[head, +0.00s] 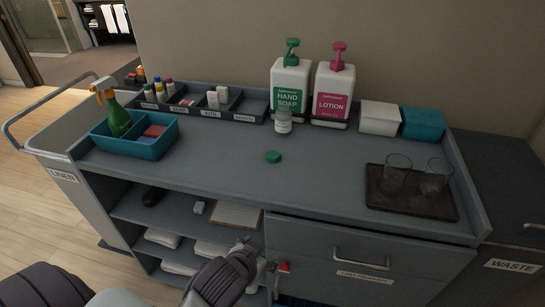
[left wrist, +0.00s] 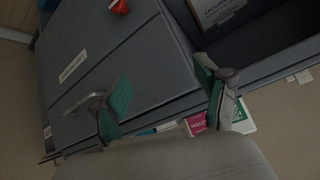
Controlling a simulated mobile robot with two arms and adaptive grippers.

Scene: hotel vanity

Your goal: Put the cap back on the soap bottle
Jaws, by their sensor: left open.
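A small white bottle (head: 283,126) with a label stands upright on the cart top, in front of the green-pump hand soap bottle (head: 290,80). A round green cap (head: 272,156) lies on the cart top just in front of the small bottle, apart from it. My left gripper (head: 256,254) is low in front of the cart, below the top's front edge and near the open shelves, well away from bottle and cap. In the left wrist view its two green-padded fingers (left wrist: 165,85) are spread with nothing between them. My right gripper is not seen.
A pink-pump lotion bottle (head: 334,92) stands at the back. A dark tray (head: 409,193) with two glasses is at right. A blue caddy (head: 147,143) with a spray bottle is at left. A drawer handle (head: 361,259) and red object (head: 284,267) are near my gripper.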

